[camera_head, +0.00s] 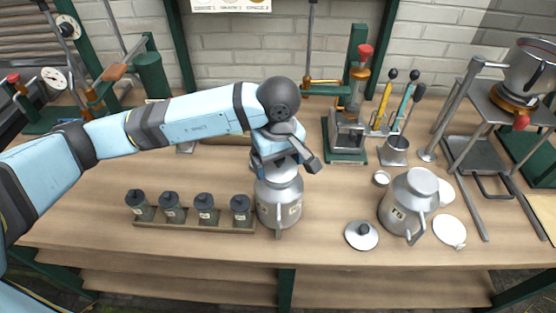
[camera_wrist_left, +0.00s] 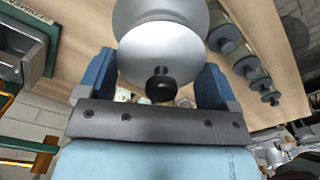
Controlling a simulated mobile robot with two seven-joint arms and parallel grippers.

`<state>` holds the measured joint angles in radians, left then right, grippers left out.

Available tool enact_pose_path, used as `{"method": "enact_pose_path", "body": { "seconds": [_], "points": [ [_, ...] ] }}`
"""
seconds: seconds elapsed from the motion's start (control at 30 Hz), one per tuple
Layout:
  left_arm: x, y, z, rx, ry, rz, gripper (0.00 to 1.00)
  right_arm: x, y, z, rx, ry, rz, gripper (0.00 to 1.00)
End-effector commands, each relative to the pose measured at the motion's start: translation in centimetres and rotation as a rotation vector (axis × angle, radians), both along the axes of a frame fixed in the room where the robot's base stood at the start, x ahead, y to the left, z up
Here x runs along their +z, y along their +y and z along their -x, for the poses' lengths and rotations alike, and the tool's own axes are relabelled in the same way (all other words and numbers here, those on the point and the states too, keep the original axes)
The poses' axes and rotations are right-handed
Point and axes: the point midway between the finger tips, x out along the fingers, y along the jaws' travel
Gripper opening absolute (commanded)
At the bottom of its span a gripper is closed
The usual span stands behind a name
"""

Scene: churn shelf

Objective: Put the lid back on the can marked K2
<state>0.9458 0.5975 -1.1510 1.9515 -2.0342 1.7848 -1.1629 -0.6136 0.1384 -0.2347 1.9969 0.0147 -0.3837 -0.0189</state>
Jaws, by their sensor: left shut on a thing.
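A grey metal can (camera_head: 278,208) with a small label and a front handle stands upright at the middle of the bench; I cannot read the label surely. My left gripper (camera_head: 284,165) is directly above it, pointing down. In the left wrist view a silver lid (camera_wrist_left: 165,50) with a black knob (camera_wrist_left: 161,85) sits between the blue fingers, which are shut on it. The can's body (camera_wrist_left: 160,10) shows just beyond the lid; whether lid and rim touch is hidden. A second labelled can (camera_head: 402,211) stands to the right. Another black-knobbed lid (camera_head: 361,235) lies between the cans.
Several small dark-lidded jars (camera_head: 205,208) stand in a wooden rack (camera_head: 190,225) left of the middle can. White discs (camera_head: 449,231) lie at the right. A green-based press (camera_head: 346,140) and a tool holder (camera_head: 394,151) stand behind. The front left bench is clear.

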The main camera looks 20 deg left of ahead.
Motion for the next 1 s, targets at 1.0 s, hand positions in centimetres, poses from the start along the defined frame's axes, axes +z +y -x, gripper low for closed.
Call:
{"method": "enact_pose_path", "body": {
  "seconds": [1.0],
  "points": [
    [-0.05,0.0,0.01,0.0,0.0,0.0,0.62,-0.9,0.01,0.01,0.0,0.0,0.0,0.55]
  ]
}}
